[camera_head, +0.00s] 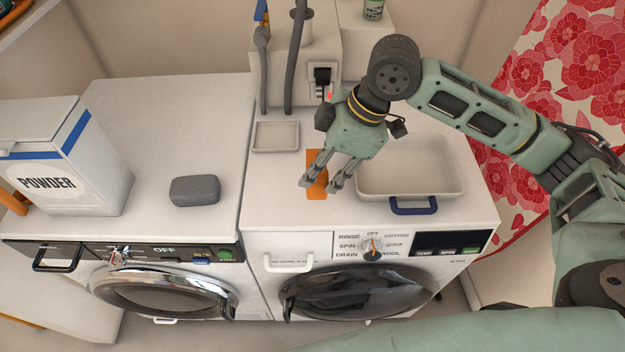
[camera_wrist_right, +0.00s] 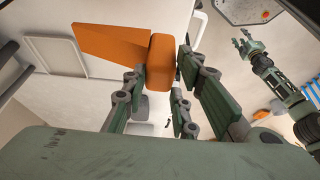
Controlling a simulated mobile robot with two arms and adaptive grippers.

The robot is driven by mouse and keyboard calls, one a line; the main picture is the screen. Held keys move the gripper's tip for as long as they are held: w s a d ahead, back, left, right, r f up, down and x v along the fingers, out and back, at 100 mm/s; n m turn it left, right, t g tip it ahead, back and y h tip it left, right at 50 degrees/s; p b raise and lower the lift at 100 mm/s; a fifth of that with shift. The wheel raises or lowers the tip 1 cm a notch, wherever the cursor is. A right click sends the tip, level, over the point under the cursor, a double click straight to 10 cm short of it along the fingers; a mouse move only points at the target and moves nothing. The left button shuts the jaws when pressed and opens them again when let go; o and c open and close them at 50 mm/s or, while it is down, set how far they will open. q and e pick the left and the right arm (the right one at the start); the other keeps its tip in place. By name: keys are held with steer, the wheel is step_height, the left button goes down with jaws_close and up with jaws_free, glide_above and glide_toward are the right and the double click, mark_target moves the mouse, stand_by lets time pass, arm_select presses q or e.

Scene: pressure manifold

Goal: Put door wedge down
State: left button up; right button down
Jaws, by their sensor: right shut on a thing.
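The orange door wedge (camera_head: 316,171) is at the top of the right-hand washing machine, between the small tray and the wide basin. My right gripper (camera_head: 321,185) points down at it and partly covers it. In the right wrist view the wedge (camera_wrist_right: 160,62) has its thick end between my right gripper's fingers (camera_wrist_right: 166,85), which are shut on it. I cannot tell whether its underside touches the machine top. My left gripper (camera_wrist_right: 245,42) shows small in the right wrist view, its fingers apart and empty.
A small tray (camera_head: 276,137) lies left of the wedge. A wide basin (camera_head: 440,191) with a blue handle (camera_head: 413,206) is close on the right. The control panel (camera_head: 362,246) edges the front. A grey block (camera_head: 195,190) and a powder box (camera_head: 65,160) stand on the left machine.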

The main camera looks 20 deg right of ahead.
steer(key=a+f, duration=0.1)
steer(key=w+a, duration=0.1)
steer(key=shift+a+f, duration=0.3)
steer(key=shift+f, duration=0.05)
steer(key=shift+d+f+p, duration=0.1)
steer(key=shift+f+p, duration=0.25)
steer(key=shift+f, duration=1.65)
steer(key=shift+f, duration=0.1)
steer(key=c, duration=1.4)
jaws_free()
steer(key=v, duration=1.2)
